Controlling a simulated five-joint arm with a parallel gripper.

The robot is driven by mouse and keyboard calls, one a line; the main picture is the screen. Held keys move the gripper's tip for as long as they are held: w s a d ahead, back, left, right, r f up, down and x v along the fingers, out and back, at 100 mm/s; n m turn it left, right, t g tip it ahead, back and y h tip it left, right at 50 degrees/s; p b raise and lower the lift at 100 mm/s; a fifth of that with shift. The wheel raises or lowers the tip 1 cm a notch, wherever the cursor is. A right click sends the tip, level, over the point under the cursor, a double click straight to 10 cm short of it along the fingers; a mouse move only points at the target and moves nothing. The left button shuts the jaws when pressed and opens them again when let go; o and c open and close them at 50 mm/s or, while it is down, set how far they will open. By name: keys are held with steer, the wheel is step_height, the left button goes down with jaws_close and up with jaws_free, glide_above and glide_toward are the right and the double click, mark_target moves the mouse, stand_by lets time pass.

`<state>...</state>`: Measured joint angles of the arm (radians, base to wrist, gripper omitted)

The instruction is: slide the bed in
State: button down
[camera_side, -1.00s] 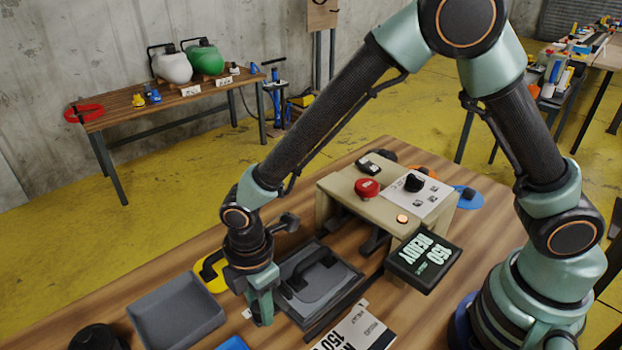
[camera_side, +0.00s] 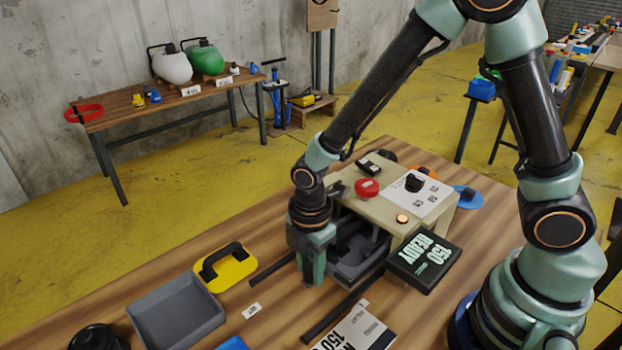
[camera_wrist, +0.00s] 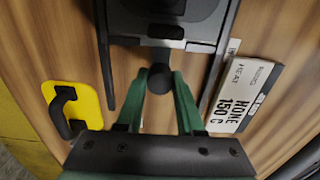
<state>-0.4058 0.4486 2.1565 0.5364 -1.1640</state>
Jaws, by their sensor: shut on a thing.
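The bed (camera_side: 362,268) is a dark grey sliding plate on two black rails, one of them the near rail (camera_side: 333,313). In the side view most of it sits under the beige press (camera_side: 345,192), with part of its front end showing. My gripper (camera_side: 312,278) is at the bed's front end. In the wrist view its green fingers (camera_wrist: 161,82) are shut around the dark round knob (camera_wrist: 160,76) on the bed's front edge (camera_wrist: 158,44). The arm hides part of the bed in the side view.
A display (camera_side: 424,262) reading 150 READY juts from the press's near side. A printed card (camera_side: 357,330) lies beside the near rail. A yellow block with a black handle (camera_side: 225,268) and a grey tray (camera_side: 176,311) lie left of the rails.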

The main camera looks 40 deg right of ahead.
steer(key=shift+a, duration=0.1)
steer(key=c, duration=0.5)
jaws_free()
steer(key=shift+c, duration=0.2)
step_height(320, 180, up, 12)
steer(key=shift+r, duration=0.1)
